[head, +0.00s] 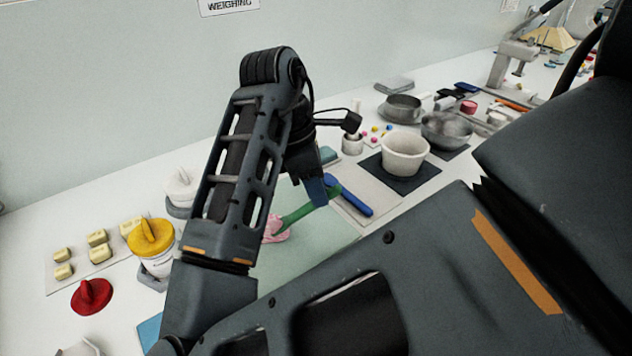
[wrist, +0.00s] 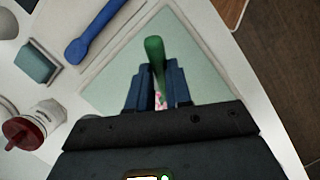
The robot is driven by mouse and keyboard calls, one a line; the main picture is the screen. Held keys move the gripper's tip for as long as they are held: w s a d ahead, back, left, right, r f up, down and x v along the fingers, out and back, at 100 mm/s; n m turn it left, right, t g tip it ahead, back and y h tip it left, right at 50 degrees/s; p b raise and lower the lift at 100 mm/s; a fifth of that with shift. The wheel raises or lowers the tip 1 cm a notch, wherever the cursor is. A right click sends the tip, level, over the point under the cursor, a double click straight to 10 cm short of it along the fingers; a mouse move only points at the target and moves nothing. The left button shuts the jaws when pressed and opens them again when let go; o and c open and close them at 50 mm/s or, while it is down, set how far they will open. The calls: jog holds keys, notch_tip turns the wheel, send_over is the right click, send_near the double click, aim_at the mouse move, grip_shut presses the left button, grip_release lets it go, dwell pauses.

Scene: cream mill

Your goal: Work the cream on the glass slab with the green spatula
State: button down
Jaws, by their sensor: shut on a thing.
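My gripper (head: 318,187) is shut on the green spatula (head: 296,213) by its handle, above the pale green glass slab (head: 318,243). The spatula slants down to the left, and its low end meets the pink cream (head: 275,229) on the slab. My arm hides part of the cream and slab in the head view. In the wrist view the green handle (wrist: 154,52) sticks up between the blue fingers (wrist: 158,88). A little pink cream (wrist: 158,100) shows between the fingers; the rest is hidden.
A blue spatula (head: 352,197) lies on a pale mat right of the slab. A white bowl (head: 404,155) stands on a dark mat behind it. A yellow-lidded jar (head: 152,240) and a red lid (head: 91,297) are at left.

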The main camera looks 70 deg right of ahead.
jog(key=shift+s+a+p, duration=0.25)
jog(key=shift+a+p, duration=0.2)
jog(key=shift+p, duration=0.5)
jog(key=shift+w+d, duration=0.95)
jog(key=shift+d, duration=1)
jog(key=shift+s+a, duration=0.3)
jog(key=shift+a, duration=0.35)
jog(key=shift+s+a, duration=0.35)
jog(key=shift+a, duration=0.3)
jog(key=shift+s+a, duration=0.3)
jog(key=shift+a, duration=0.35)
jog(key=shift+w+d+f, duration=0.1)
jog(key=shift+w+d, duration=0.2)
jog(key=shift+d, duration=0.35)
jog(key=shift+w+d+r, duration=0.1)
jog(key=shift+w+d, duration=0.25)
jog(key=shift+d, duration=0.3)
jog(key=shift+w+d+f, duration=0.1)
jog(key=shift+w+d, duration=0.2)
jog(key=shift+d, duration=0.35)
dwell(1.5)
